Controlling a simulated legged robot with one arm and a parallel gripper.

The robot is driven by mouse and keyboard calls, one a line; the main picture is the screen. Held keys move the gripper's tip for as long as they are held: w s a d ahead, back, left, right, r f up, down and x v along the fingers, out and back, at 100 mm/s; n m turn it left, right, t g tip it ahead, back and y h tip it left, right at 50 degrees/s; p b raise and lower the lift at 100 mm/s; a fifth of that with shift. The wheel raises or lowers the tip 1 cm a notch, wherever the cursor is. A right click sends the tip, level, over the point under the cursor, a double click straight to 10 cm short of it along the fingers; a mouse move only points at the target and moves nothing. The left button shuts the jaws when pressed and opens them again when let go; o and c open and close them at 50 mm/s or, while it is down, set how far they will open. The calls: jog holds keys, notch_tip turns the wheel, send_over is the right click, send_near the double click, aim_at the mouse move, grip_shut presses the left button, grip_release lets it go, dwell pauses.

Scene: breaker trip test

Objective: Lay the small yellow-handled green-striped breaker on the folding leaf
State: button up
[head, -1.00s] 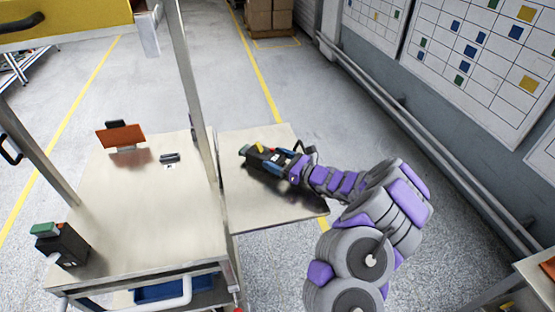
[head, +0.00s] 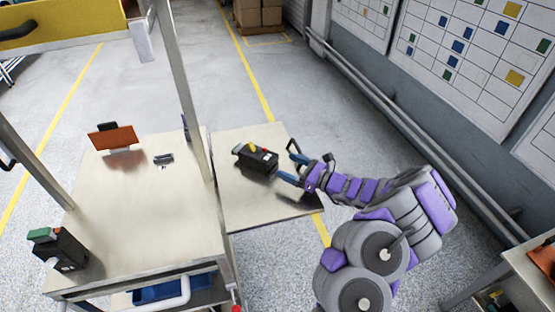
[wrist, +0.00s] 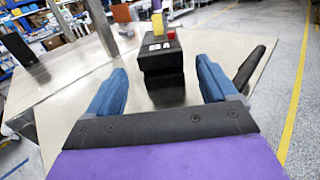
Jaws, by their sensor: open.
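The small black breaker (head: 257,158) with a yellow handle, a green end and a red spot lies on the folding leaf (head: 235,205), near the leaf's middle. In the wrist view the breaker (wrist: 163,80) is ahead, between the lines of my fingers, and its yellow handle points up. My gripper (head: 291,164) is open, with blue fingers, just to the right of the breaker and apart from it. In the wrist view my gripper (wrist: 160,92) shows nothing held between its fingers.
Left of the leaf is the cart top (head: 140,215), with a post (head: 185,90) between them. On it stand a larger black breaker with a green top (head: 60,248), an orange plate (head: 113,138) and a small dark part (head: 163,159). Open floor lies beyond the leaf.

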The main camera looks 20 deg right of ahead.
jog(key=shift+v, duration=1.65)
jog(key=s+a+r+n+g+y, duration=0.2)
jog(key=a+r+n+g, duration=0.15)
jog(key=a+r, duration=0.3)
jog(key=s+a+r+n+g+y, duration=0.25)
jog(key=a+r+n, duration=0.25)
jog(key=a, duration=0.3)
jog(key=s+a+r+n+g+h, duration=0.3)
jog(key=s+a+r+n+g, duration=0.2)
jog(key=s+a+n+g, duration=0.6)
jog(key=s+n+h, duration=0.4)
jog(key=s+h, duration=0.2)
jog(key=s, duration=0.8)
jog(key=s+d+f+n+t+h, duration=0.1)
jog(key=s+d+n+t+h, duration=0.1)
jog(key=s+d+h, duration=0.6)
jog(key=s+d+n, duration=0.1)
jog(key=s+d, duration=0.3)
jog(key=d, duration=0.1)
jog(key=shift+s+d+f+n, duration=0.35)
jog(key=shift+f, duration=0.05)
